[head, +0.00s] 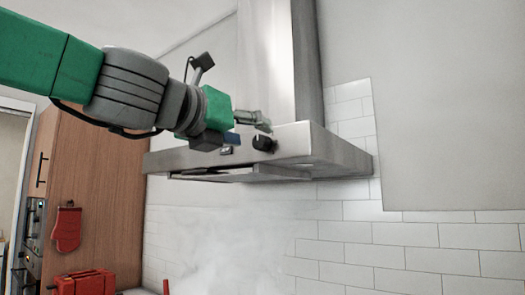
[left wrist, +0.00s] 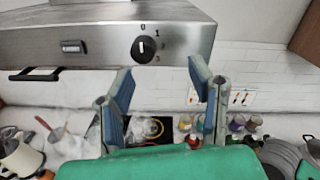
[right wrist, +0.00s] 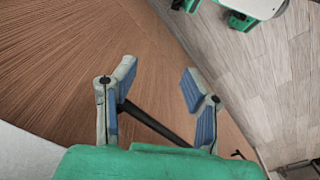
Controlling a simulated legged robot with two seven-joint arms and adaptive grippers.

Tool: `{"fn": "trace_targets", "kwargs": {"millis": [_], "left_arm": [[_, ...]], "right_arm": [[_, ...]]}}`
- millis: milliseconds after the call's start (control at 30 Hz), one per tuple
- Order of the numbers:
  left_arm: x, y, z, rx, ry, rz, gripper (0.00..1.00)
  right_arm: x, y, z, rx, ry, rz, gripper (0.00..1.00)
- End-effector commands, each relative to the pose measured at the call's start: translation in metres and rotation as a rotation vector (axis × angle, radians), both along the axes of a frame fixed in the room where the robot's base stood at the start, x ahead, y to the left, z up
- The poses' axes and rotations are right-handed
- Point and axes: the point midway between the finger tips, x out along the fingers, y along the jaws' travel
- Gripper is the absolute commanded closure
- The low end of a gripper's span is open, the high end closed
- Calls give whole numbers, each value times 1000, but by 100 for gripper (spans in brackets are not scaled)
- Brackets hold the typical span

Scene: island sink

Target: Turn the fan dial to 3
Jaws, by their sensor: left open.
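The fan dial (head: 263,143) is a round black knob on the front panel of the steel range hood (head: 315,148). In the left wrist view the dial (left wrist: 144,48) has a white mark that looks upright, toward the printed 0; 1 and 3 are printed to its right. My left gripper (head: 262,120) is open and empty, in front of the hood close to the dial. In the left wrist view its fingers (left wrist: 160,88) are spread below the dial, apart from it. My right gripper (right wrist: 157,88) is open and empty, away from the hood, with wood grain behind it.
A small dark switch (left wrist: 73,46) sits on the panel left of the dial. White haze (head: 225,230) rises below the hood. A red mitt (head: 67,229) hangs on the wood cabinet, with a red case (head: 84,283) below. Cups and pans stand on the counter beneath.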

Motion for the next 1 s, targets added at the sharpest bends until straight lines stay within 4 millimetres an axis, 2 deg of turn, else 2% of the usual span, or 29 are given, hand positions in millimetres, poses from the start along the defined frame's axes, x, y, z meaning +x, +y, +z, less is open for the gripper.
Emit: {"fn": "trace_targets", "kwargs": {"millis": [100, 300, 467, 600, 767, 800, 900, 1000], "left_arm": [[26, 0, -2, -8, 5, 3, 52], [54, 3, 1, -22, 6, 5, 52], [63, -12, 0, -17, 4, 3, 52], [63, -30, -1, -5, 3, 2, 52], [63, -43, -1, 4, 2, 2, 52], [63, -44, -2, 4, 2, 1, 59], [64, -41, -2, 1, 4, -1, 93], [63, -34, -2, -3, 4, -5, 95]], "right_arm": [[-1, 0, -1, 1, 1, 0, 60], [1, -1, 8, -1, -3, -1, 60], [1, 0, 10, 0, -2, 1, 60], [1, 0, 10, 0, -1, 1, 60], [0, 0, 10, 0, 0, 0, 60], [0, 0, 10, 0, 0, 0, 60], [0, 0, 10, -1, 1, -1, 60], [0, 0, 10, 0, 0, 0, 60]]}}
